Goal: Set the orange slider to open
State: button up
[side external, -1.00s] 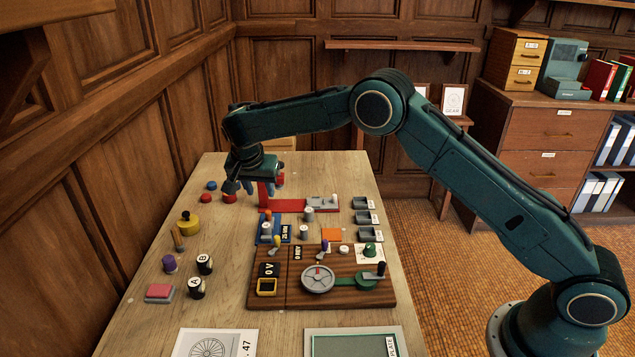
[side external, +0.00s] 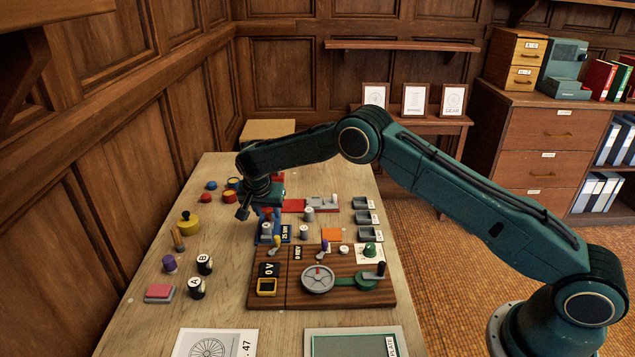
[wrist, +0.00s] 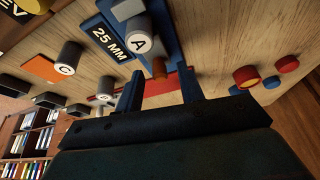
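In the side external view my gripper (side external: 267,212) is low at the far end of the blue plate (side external: 285,235) and hides the knob. No "open" marking can be read.
A wooden panel with a grey handwheel (side external: 318,279) lies nearer the camera. A red fixture (side external: 293,206) is behind my gripper. An orange tile (side external: 331,235), a cylinder "C" (wrist: 68,57) and grey trays (side external: 368,218) are close by. Red and yellow knobs (wrist: 247,76) stand to one side.

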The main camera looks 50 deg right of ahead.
grip_shut()
jog(key=shift+w+d, duration=1.05)
grip_release()
jog(key=shift+d, duration=0.1)
jog(key=shift+r, duration=0.15)
